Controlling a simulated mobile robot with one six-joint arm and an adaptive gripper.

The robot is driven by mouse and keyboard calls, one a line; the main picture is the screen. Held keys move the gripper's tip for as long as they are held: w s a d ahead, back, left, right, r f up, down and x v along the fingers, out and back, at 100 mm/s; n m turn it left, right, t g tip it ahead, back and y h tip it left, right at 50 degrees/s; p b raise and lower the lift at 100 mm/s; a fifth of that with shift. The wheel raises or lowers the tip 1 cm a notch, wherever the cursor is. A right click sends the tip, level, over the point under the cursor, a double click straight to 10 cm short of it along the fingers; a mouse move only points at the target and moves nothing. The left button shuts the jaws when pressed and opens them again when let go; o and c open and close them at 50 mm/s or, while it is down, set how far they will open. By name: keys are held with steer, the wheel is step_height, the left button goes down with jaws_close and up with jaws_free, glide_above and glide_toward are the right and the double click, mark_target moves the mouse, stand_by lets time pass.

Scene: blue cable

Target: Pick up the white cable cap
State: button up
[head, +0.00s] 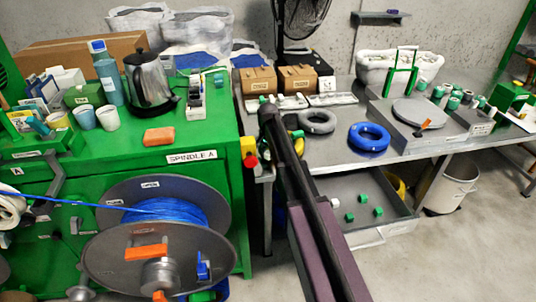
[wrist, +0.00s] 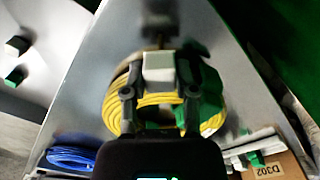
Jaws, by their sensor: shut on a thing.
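The white cable cap (wrist: 158,66) shows in the wrist view as a pale block between the tips of my gripper (wrist: 158,88). The two dark fingers stand on either side of it, and the gripper is shut on it. A yellow cable coil (wrist: 154,101) lies behind and around the fingers, with a green part (wrist: 205,100) at its right. Whether the cap touches the coil I cannot tell.
On the grey bench (head: 340,158) lie a grey coil (head: 317,121) and a blue coil (head: 368,137), with cartons (head: 298,78) behind. An open drawer (head: 385,215) below holds several green caps. A green cabinet (head: 205,140) with a blue cable spool (head: 160,215) stands left.

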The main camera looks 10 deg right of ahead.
mark_target(268, 152)
steer(key=shift+r+p, duration=4.8)
steer(key=shift+r, duration=0.1)
steer(key=shift+f, duration=0.1)
steer(key=shift+f+b, duration=1.15)
steer(key=shift+b, duration=0.15)
steer(key=shift+f, duration=0.15)
steer(key=shift+f+b, duration=2.5)
steer(key=shift+b, duration=0.1)
steer(key=shift+f+b, duration=0.95)
steer(key=shift+b, duration=0.05)
